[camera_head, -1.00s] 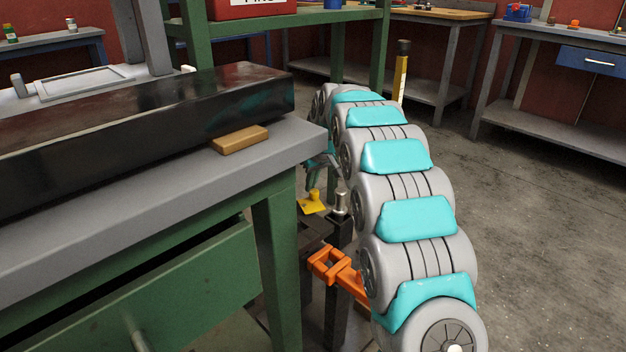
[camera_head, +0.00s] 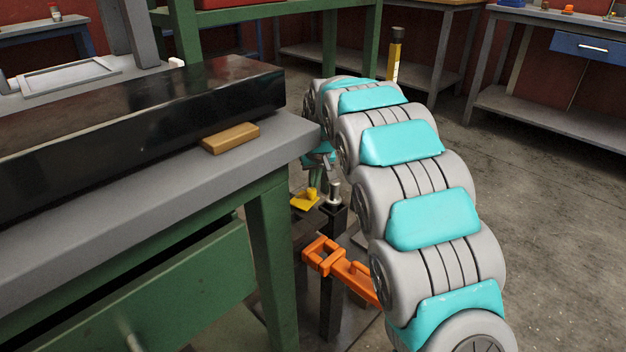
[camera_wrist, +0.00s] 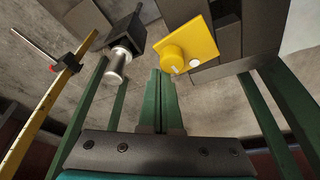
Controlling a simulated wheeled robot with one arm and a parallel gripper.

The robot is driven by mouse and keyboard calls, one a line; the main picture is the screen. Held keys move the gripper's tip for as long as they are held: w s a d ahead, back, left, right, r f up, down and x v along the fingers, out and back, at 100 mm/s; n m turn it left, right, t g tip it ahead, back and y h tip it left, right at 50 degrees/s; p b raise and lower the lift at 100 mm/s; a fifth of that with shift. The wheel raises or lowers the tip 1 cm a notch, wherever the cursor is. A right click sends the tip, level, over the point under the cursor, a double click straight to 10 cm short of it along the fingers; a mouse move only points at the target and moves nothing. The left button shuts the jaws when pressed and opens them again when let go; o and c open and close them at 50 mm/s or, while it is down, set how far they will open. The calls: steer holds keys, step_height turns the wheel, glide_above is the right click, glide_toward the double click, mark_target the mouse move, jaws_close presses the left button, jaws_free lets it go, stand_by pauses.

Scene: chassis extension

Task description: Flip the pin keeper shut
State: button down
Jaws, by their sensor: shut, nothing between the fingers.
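A yellow plate with a round knob (camera_head: 304,201), which looks like the pin keeper, lies low beside the bench leg. It also shows in the wrist view (camera_wrist: 203,38), ahead and to the right of my fingertips. A silver pin (camera_head: 334,192) stands in a dark square post (camera_head: 333,219); in the wrist view the pin (camera_wrist: 117,66) is left of my fingers. My gripper (camera_wrist: 160,73) is shut and empty, its fingertips between pin and yellow plate in the picture. I cannot tell whether it touches either. In the head view my arm and the bench corner partly hide it.
An orange bracket (camera_head: 325,258) sticks out near the post. The grey bench top (camera_head: 180,178) and green leg (camera_head: 272,260) stand close on the left. Open floor lies right.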

steer(key=shift+s, duration=0.35)
steer(key=shift+s+d+f, duration=0.1)
steer(key=shift+s+f, duration=0.05)
steer(key=shift+s, duration=0.1)
stand_by(0.4)
steer(key=shift+w, duration=0.1)
steer(key=w+d, duration=0.2)
steer(key=w, duration=0.2)
steer(key=s+a+r, duration=0.1)
steer(key=s+r, duration=0.2)
steer(key=r, duration=0.6)
steer(key=shift+a+r, duration=0.35)
steer(key=shift+a, duration=0.05)
steer(key=shift+s, duration=0.1)
